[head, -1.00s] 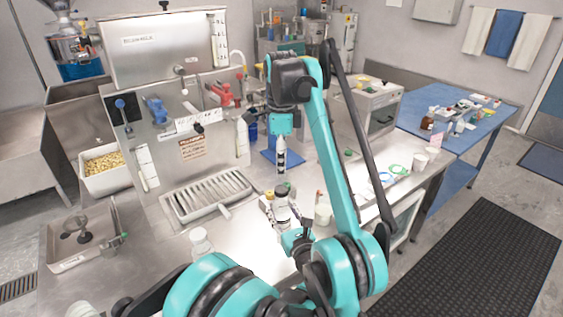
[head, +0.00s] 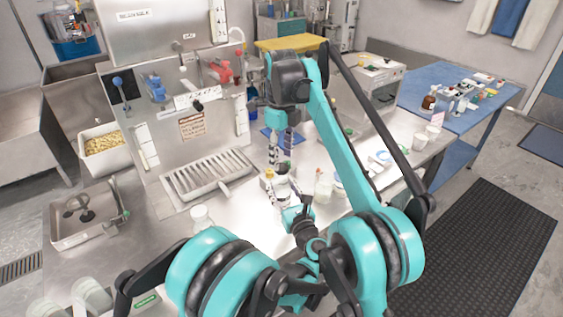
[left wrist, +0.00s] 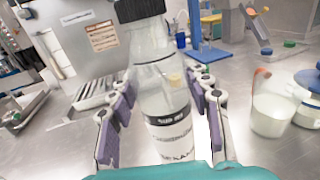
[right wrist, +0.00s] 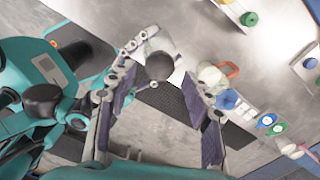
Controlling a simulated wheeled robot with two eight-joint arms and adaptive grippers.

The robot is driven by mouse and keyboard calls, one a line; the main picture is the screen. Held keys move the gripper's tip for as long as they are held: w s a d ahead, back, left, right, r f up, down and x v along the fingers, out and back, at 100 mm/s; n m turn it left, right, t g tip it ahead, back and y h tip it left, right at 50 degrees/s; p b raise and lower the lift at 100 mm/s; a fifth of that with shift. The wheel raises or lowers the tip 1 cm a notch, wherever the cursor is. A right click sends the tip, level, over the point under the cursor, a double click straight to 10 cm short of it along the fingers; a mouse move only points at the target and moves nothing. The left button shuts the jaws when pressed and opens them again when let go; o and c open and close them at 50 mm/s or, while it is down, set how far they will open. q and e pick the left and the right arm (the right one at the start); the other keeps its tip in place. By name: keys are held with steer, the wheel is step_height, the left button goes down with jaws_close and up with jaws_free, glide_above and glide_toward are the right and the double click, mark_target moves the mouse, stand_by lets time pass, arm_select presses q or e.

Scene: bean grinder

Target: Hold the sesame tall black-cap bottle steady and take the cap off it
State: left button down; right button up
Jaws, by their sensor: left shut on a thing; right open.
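The tall bottle (left wrist: 168,115) stands upright in the left wrist view, with a white label and black band. Its dark cap (left wrist: 140,8) is at the top edge. My left gripper (left wrist: 160,85) is shut on the bottle, a purple pad on each side. In the head view the bottle (head: 282,186) is small and partly hidden by my left gripper (head: 288,205). My right gripper (head: 281,163) is open above it, pointing down. In the right wrist view the cap (right wrist: 158,66) shows between the spread fingers of the right gripper (right wrist: 170,72); I cannot tell if they touch it.
A jar with an orange handle (left wrist: 273,105) stands right of the bottle in the left wrist view. A metal drain tray (head: 208,177) lies to the left in the head view. A white-topped bottle (head: 202,218) stands at the front left. Bare steel counter lies between them.

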mark_target(282, 168)
steer(key=shift+f, duration=1.5)
